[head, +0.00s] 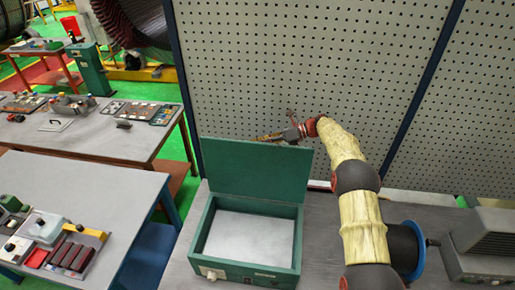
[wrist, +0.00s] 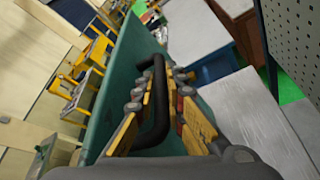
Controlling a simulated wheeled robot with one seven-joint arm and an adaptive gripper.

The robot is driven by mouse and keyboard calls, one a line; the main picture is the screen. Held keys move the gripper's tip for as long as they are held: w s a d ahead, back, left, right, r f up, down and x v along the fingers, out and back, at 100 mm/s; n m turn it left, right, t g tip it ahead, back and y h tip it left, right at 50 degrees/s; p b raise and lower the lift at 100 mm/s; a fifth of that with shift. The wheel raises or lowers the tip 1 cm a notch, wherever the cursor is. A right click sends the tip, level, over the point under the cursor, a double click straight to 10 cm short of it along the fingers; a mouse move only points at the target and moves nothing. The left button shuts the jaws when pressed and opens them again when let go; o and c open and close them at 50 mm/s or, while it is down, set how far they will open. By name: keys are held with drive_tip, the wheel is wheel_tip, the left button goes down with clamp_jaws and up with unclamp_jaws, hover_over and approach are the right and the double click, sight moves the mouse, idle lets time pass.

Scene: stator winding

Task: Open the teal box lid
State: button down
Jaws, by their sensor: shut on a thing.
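The teal box (head: 233,268) sits on the grey bench with its lid (head: 258,168) standing up at the back edge, roughly upright. The box's inside shows as an empty, pale grey floor. My gripper (head: 262,138) is at the lid's top edge, on its far side, partly hidden by the lid in the head view. In the wrist view the yellow fingers (wrist: 160,98) are shut on the black bar handle (wrist: 157,128) on the lid's teal outer face (wrist: 122,68).
A perforated panel wall (head: 290,60) stands close behind the box and my arm. A grey machine (head: 485,240) and a blue-rimmed reel (head: 418,250) are at the right. Tables with parts (head: 75,195) stand at the left, across a gap.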

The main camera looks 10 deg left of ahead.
drive_tip(key=shift+s, duration=0.2)
drive_tip(key=c, duration=1.8)
unclamp_jaws()
drive_tip(key=shift+c, duration=0.2)
drive_tip(key=shift+d, duration=0.1)
drive_tip(key=v, duration=1.2)
drive_tip(key=shift+r, duration=0.1)
